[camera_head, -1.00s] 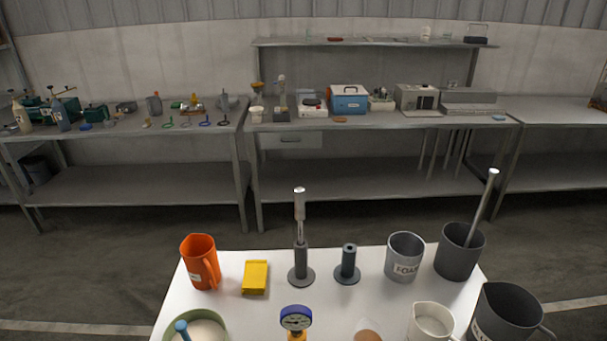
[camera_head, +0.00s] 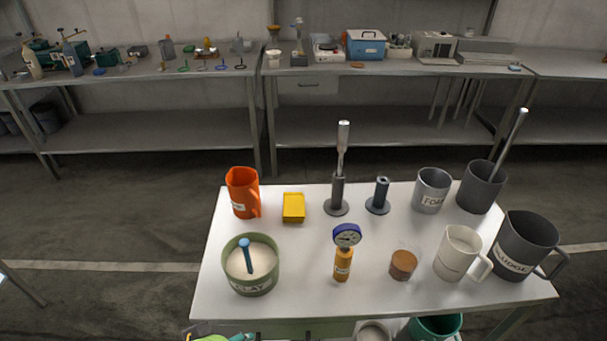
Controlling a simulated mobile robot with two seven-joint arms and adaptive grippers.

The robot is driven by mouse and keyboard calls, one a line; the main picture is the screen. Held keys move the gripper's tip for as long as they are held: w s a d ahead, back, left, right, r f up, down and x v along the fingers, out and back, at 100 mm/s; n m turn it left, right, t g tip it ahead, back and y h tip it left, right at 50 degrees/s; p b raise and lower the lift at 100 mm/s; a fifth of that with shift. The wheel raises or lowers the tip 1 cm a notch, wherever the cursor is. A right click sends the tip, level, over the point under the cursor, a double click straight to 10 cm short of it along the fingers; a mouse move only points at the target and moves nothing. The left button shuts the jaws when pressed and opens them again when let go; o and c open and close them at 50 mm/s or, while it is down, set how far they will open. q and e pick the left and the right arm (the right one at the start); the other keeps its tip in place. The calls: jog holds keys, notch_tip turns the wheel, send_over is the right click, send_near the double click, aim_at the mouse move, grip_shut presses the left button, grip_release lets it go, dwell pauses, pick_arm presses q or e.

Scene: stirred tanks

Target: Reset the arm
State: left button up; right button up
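Neither of my arms nor grippers shows in the head view, so their pose and hold are hidden. The white table (camera_head: 300,296) stands in front of me with several vessels and tools on it. A metal-tipped tool stands upright in a dark stand (camera_head: 337,193), and a second dark stand (camera_head: 378,197) beside it looks empty. A green bowl (camera_head: 250,281) with pale contents and a blue-handled tool (camera_head: 246,256) stands at the front left. An orange bottle with a round gauge (camera_head: 347,236) stands front centre.
An orange jug (camera_head: 242,193), yellow box (camera_head: 293,208), grey mug (camera_head: 432,191), dark cup with a rod (camera_head: 480,188), white jug (camera_head: 460,254), dark jug (camera_head: 525,247) and brown-filled jar (camera_head: 403,265) crowd the table. A teal bin (camera_head: 435,327) is below its front edge. Workbenches (camera_head: 390,76) line the wall.

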pick_arm(q)
jog(key=s+a+f+g+y, duration=0.3)
jog(key=s+a+f, duration=0.1)
jog(key=s+a, duration=0.3)
notch_tip(320, 180, down, 24)
jog(key=s+g, duration=0.1)
jog(key=s, duration=0.2)
jog(key=s+a+f+m+g, duration=0.1)
jog(key=s+a+f, duration=0.2)
jog(key=s+f, duration=1)
jog(key=shift+s+f+b, duration=0.35)
jog(key=shift+s, duration=0.15)
pick_arm(e)
jog(key=shift+s+a+f, duration=0.2)
jog(key=shift+s+a, duration=0.05)
jog(key=shift+a, duration=0.2)
jog(key=shift+s+a+f, duration=0.2)
jog(key=shift+a, duration=0.25)
